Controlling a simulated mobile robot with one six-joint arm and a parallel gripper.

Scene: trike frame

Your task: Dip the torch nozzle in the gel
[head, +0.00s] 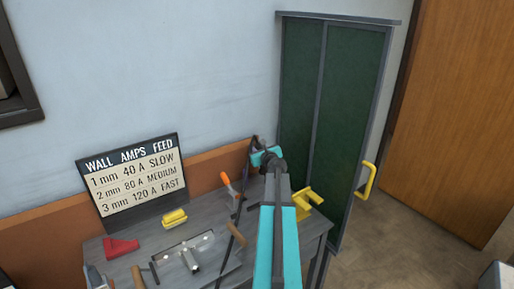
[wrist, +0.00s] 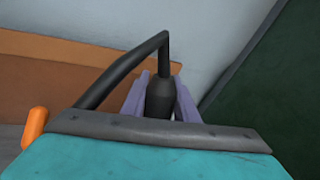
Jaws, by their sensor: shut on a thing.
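The torch (wrist: 161,97) is a dark grey body with a bent black cable (wrist: 125,69) in the wrist view. My gripper (wrist: 160,84) has its two pale purple fingers shut on the torch, one on each side. In the head view my gripper (head: 258,147) is over the far right part of the bench, close to the wall, and the black cable (head: 236,222) hangs down to the bench. The torch nozzle is hidden in both views. I cannot make out a gel pot in either view.
The grey bench (head: 103,249) carries a red block (head: 121,247), a yellow object (head: 174,217), metal parts (head: 190,257), an orange-handled tool (head: 228,182) and a yellow stand (head: 308,202). A sign (head: 131,183) stands behind. A dark green screen (head: 335,110) is close on the right.

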